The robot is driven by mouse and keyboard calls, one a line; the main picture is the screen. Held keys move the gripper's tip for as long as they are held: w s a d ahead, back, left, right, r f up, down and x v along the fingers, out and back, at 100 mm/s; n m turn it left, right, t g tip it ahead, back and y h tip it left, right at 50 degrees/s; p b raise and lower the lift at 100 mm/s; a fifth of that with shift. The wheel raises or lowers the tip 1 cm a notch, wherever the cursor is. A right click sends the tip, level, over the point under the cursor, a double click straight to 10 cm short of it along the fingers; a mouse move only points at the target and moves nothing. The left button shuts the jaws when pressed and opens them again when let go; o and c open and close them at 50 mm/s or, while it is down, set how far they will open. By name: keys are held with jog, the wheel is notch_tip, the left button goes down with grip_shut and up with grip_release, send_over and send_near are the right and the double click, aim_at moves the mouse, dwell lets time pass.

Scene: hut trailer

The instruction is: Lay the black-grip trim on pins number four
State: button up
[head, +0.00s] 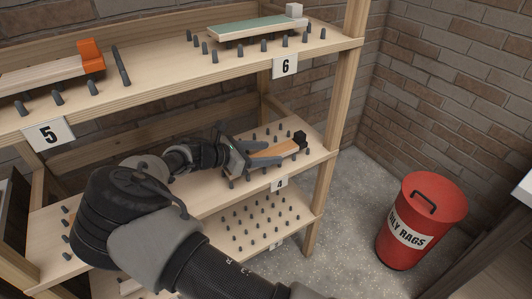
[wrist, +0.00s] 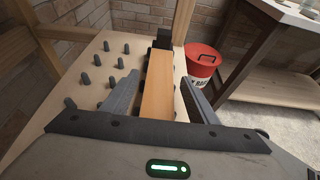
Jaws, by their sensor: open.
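The trim is a tan-orange wooden strip (wrist: 157,88) with a black block grip (head: 300,138) at its far end. It lies at the pins of the shelf marked 4 (head: 279,184), near that shelf's right end. In the wrist view the black grip (wrist: 164,37) is at the top, beyond the fingers. My gripper (wrist: 158,80) is open, with one finger on each side of the strip and gaps beside it. The strip's near end is hidden behind my gripper's body. Pins under the strip are mostly hidden.
Several grey pins (wrist: 110,62) stand left of the strip. Shelf 6 above holds a green trim (head: 255,27), and shelf 5 a trim with an orange grip (head: 91,55). A wooden post (head: 336,125) stands close right. A red rag bin (head: 422,220) is on the floor.

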jog(key=p+v, duration=0.1)
jog(key=v, duration=1.1)
jog(key=shift+p, duration=0.4)
jog(key=shift+s, duration=0.1)
